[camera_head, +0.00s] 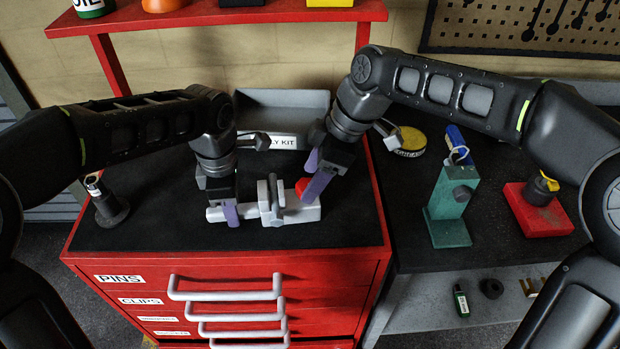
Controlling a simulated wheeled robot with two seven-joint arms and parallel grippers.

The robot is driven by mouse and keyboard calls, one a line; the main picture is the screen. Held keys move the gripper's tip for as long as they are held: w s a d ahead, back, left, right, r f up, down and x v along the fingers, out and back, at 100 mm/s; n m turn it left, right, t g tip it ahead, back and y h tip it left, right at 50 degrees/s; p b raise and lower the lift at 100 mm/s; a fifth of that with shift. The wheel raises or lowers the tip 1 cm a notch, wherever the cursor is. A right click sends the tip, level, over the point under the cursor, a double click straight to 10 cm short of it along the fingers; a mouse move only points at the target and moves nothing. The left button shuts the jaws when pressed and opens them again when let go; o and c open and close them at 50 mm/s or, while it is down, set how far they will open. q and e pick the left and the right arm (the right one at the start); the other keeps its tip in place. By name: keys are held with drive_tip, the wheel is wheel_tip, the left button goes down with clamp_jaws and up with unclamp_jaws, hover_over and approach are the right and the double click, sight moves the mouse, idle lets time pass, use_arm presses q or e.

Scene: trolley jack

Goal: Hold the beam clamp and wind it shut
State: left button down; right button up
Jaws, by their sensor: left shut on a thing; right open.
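The beam clamp (271,205) is a light grey bar with upright jaw plates near its middle. It lies on the black top of the red cabinet. A red part (303,187) shows at its right end, partly hidden by my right gripper. My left gripper (231,214), with purple fingers, is shut on the left part of the clamp's bar. My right gripper (311,182) is open, pointing down at the clamp's right end beside the red part. Whether its fingers touch the red part I cannot tell.
A grey tray (285,101) labelled KIT stands behind the clamp. A dark post (107,205) stands at the cabinet's left. On the right bench are a green stand (450,210), a red block (538,210) and a yellow tin (410,140). The cabinet top's front is clear.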

drive_tip(key=shift+x, duration=0.75)
drive_tip(key=shift+c, duration=0.6)
clamp_jaws()
